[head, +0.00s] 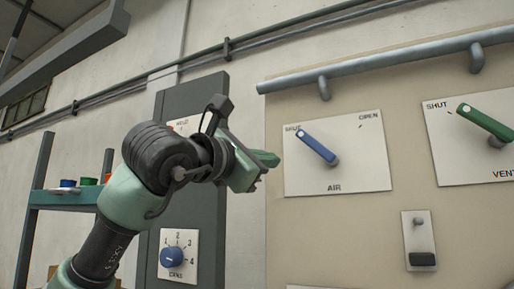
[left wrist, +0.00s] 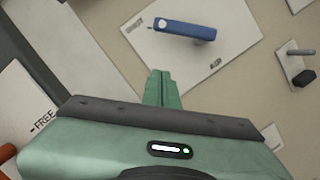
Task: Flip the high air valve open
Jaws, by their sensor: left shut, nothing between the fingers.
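The air valve has a blue lever (head: 318,148) on a white plate (head: 350,172) marked SHUT at upper left, OPEN at upper right and AIR below. The lever slants up and left from its pivot, its free end by SHUT. My left gripper (head: 270,158) is shut and empty, just left of the plate and apart from the lever. In the left wrist view the closed fingers (left wrist: 161,88) point toward the plate, with the blue lever (left wrist: 185,30) beyond their tips. My right gripper is not in view.
A green vent lever (head: 485,122) is on another plate at right, its end by SHUT. A grey pipe (head: 390,62) runs above both plates. A small switch (head: 420,240) sits below. A blue dial (head: 172,257) is on the dark panel at left. A shelf (head: 68,197) stands farther left.

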